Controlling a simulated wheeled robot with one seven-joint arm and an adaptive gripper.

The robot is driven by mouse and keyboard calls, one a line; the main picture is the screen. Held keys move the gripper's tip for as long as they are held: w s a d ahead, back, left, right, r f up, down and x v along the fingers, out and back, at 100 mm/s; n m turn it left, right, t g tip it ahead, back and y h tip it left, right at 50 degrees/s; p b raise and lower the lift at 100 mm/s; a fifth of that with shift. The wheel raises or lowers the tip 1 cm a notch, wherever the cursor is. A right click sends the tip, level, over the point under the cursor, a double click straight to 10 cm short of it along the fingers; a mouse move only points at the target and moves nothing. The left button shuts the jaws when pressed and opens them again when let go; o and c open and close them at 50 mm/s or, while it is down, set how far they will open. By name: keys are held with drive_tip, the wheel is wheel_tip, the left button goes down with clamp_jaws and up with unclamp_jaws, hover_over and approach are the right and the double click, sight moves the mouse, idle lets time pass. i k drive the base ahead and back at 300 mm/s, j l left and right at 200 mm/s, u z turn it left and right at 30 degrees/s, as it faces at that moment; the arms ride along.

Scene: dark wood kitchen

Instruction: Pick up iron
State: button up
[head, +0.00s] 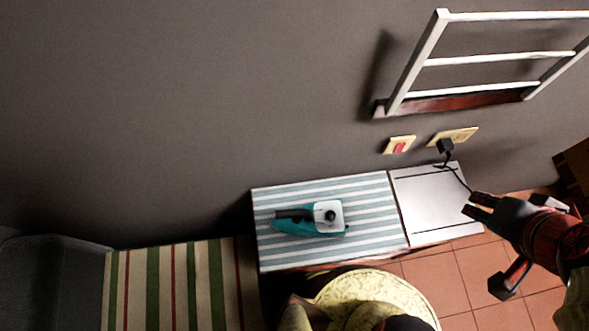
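A teal iron (298,226) with a dark handle and a white part lies on a blue-grey and white striped surface (330,188) against the wall. My gripper (468,204) is at the right, over the far side of a plain white panel. Its two dark fingers point left toward the iron and are spread apart with nothing between them. The gripper is well clear of the iron. The underside of the iron is hidden.
A plain white panel (428,205) adjoins the striped surface. A plug with a black cord (457,172) hangs from a wall socket (465,133). A round patterned seat (375,292) stands in front. A striped cloth (175,285) lies at left. A white rack (500,58) is on the wall above.

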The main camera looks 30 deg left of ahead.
sight(310, 220)
drive_tip(key=u, duration=1.85)
drive_tip(key=k+l+z, duration=0.2)
drive_tip(key=k, duration=0.2)
drive_tip(key=k+l+z, duration=0.2)
drive_tip(key=k, duration=0.2)
